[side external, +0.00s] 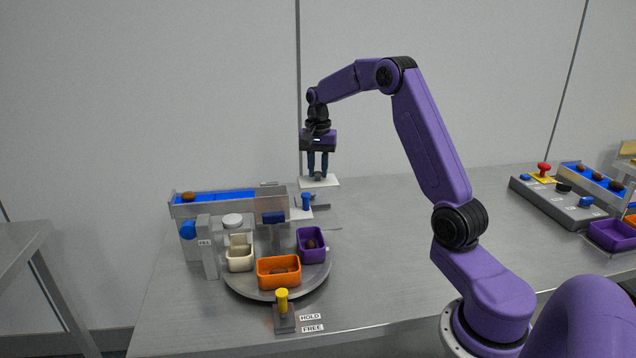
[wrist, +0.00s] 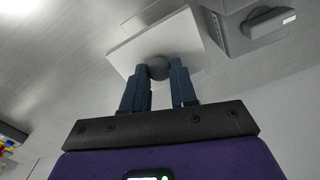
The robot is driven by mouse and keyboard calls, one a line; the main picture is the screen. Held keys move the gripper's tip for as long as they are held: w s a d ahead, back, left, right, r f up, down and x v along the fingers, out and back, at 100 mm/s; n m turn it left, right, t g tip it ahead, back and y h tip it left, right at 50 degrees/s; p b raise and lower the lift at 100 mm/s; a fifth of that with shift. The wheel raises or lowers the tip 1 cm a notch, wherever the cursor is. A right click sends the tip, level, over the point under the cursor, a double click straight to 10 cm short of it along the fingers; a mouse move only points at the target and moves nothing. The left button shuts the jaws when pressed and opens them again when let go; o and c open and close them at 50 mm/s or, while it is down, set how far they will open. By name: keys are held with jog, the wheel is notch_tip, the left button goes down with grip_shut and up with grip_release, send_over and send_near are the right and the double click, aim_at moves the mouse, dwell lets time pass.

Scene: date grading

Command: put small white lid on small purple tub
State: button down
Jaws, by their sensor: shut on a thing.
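My gripper (side external: 318,173) is shut on the grey knob of the small white lid (side external: 333,183) and holds it well above the table, behind the turntable. In the wrist view the fingers (wrist: 158,75) close on the round knob (wrist: 159,68), and the white lid (wrist: 125,52) spreads out beyond them, seen at an angle. The small purple tub (side external: 302,252) stands uncovered on the right of the turntable, with a brown date inside. The held lid is above and behind this tub, apart from it.
A cream tub (side external: 239,263) and an orange tub (side external: 278,283) share the turntable (side external: 246,288). A yellow-handled lever (side external: 282,301) stands in front. A blue conveyor (side external: 225,197) lies behind left. A control box (side external: 561,205) and another purple tub (side external: 610,244) are at right. The middle table is clear.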

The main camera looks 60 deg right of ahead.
aim_at(317, 172)
jog(key=r, duration=0.6)
jog(key=shift+a+r, duration=0.2)
jog(key=shift+r, duration=0.05)
jog(key=s+a+n, duration=0.5)
jog(key=a+n, duration=0.3)
jog(key=n, duration=0.1)
jog(key=s+a+n, duration=0.4)
jog(key=a+n, duration=0.5)
jog(key=shift+w+d+f, duration=0.1)
jog(key=shift+d+f, duration=0.1)
jog(key=shift+f, duration=2.55)
jog(key=shift+d+f, duration=0.15)
jog(key=shift+f, duration=2.55)
jog(key=shift+f, duration=0.55)
jog(key=shift+c, duration=1.7)
grip_release()
